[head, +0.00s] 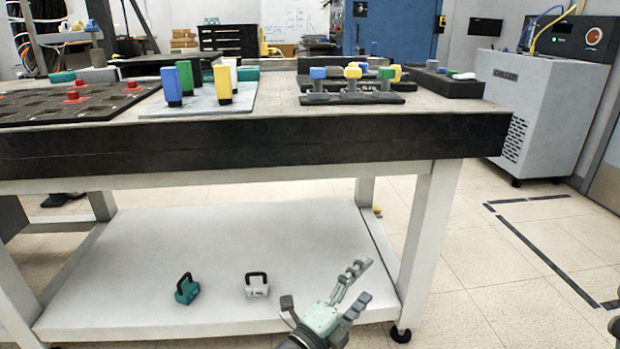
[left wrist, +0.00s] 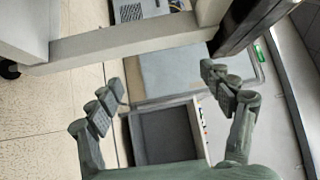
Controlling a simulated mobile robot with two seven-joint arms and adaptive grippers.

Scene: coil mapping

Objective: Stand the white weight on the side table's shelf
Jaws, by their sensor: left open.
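The white weight (head: 257,291) has a black handle and sits on the white lower shelf (head: 150,305) of the table, handle up. My left gripper (head: 326,284) is open and empty, right of the white weight and apart from it, near the shelf's front right part. In the left wrist view, its spread fingers (left wrist: 161,82) hold nothing, and neither weight shows there. A small dark grey piece at the head view's lower right edge may be part of my right gripper; its jaws cannot be made out.
A teal weight (head: 187,289) with a black handle sits left of the white one. The thick dark tabletop (head: 250,142) overhangs the shelf and carries coloured blocks and trays. A table leg (head: 428,240) stands right of my left gripper. The shelf's back part is clear.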

